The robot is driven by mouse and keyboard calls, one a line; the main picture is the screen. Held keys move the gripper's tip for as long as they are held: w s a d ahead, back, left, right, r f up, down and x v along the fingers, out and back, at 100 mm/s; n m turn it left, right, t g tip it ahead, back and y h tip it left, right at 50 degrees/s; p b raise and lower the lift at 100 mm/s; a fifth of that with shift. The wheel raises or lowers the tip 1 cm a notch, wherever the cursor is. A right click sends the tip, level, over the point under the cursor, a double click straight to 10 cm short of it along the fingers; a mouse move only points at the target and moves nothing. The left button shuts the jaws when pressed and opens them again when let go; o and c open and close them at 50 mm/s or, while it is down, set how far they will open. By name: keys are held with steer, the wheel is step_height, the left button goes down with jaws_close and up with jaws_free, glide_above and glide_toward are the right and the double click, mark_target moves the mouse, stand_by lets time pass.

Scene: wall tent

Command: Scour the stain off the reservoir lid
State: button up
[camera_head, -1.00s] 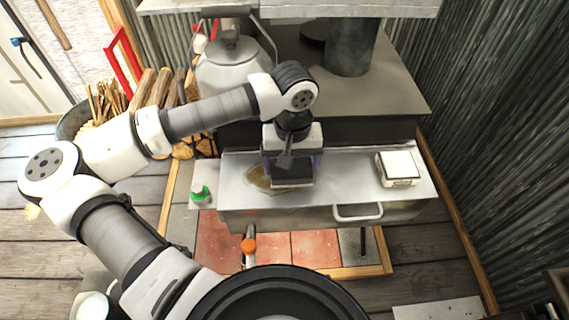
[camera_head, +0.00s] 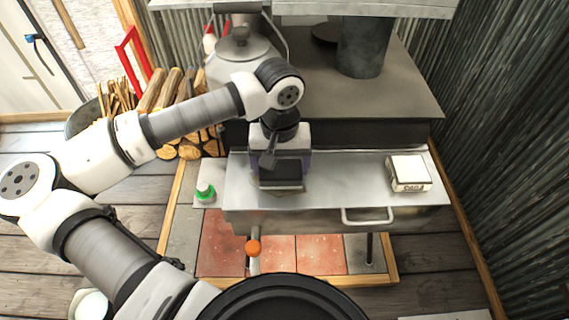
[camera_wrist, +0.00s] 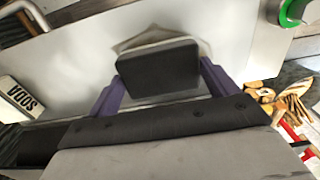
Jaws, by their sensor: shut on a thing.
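The reservoir lid (camera_head: 335,172) is a flat grey metal sheet along the front of the stove. My gripper (camera_head: 281,178) is above its left part, with purple fingers shut on a dark scouring pad (camera_wrist: 158,71). The pad has a pale rim and lies flat at the lid; I cannot tell whether it touches. The brown stain (camera_wrist: 128,44) is mostly hidden under the pad. Only a faint tan edge shows around it in the wrist view.
A white soda box (camera_head: 408,172) stands on the lid's right end. A green-and-white item (camera_head: 205,191) sits on a ledge at the left. A kettle (camera_head: 240,62) and stovepipe (camera_head: 362,48) rise behind. A handle (camera_head: 367,215) and an orange knob (camera_head: 253,247) are in front.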

mark_target(299, 168)
steer(key=shift+a+f+b, duration=0.15)
steer(key=shift+a+b, duration=0.3)
steer(key=shift+a, duration=0.45)
steer(key=shift+a+b, duration=0.45)
steer(key=shift+a, duration=0.8)
steer(key=shift+d, duration=0.1)
steer(key=shift+d+b, duration=0.75)
steer(key=shift+d, duration=1.3)
steer(key=shift+d, duration=0.1)
steer(key=shift+d+b, duration=0.75)
steer(key=shift+d, duration=1.25)
